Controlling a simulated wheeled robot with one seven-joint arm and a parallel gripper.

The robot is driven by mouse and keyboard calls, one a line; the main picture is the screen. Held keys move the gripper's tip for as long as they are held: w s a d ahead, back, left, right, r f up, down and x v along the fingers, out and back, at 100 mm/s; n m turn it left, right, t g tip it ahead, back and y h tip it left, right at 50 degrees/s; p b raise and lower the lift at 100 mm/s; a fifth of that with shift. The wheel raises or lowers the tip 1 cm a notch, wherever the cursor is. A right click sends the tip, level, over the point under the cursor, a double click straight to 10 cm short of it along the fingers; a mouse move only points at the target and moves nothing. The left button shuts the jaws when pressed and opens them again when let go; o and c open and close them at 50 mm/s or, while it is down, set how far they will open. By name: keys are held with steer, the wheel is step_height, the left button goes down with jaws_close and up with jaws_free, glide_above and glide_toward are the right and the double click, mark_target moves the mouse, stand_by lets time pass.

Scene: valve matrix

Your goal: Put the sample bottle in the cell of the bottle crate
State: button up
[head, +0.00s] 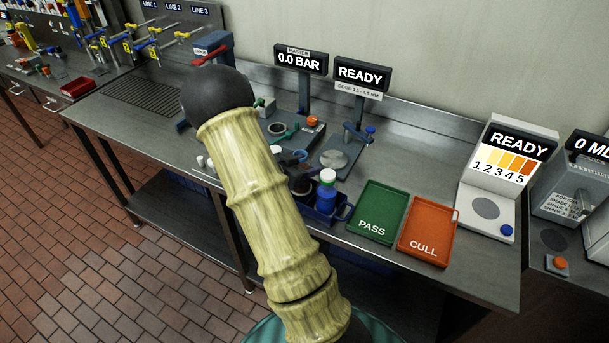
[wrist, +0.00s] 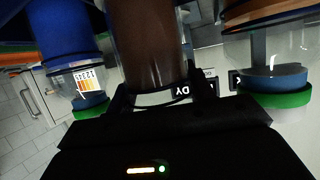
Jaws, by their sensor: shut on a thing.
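In the wrist view, my gripper (wrist: 160,95) is shut on a sample bottle with dark brown contents (wrist: 148,45). The bottle's end at the fingers is mostly hidden. In the head view, the blue bottle crate (head: 345,211) stands on the bench beyond my arm. My arm covers part of the crate, and my gripper is hard to make out there. I cannot tell from these views whether the held bottle is inside a cell or above it.
A blue bottle (head: 326,198) with a pale cap stands in the crate; it also shows in the wrist view (wrist: 62,35). Another capped bottle (wrist: 270,95) is at the wrist view's right. Green PASS (head: 377,212) and orange CULL (head: 428,230) trays lie right of the crate.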

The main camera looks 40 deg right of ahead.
steer(key=shift+f, duration=1.85)
steer(key=shift+f, duration=0.2)
steer(key=o, duration=0.9)
steer(key=shift+r, duration=0.15)
steer(key=b+v, duration=0.1)
steer(key=v, duration=1.1)
steer(key=shift+r, duration=0.1)
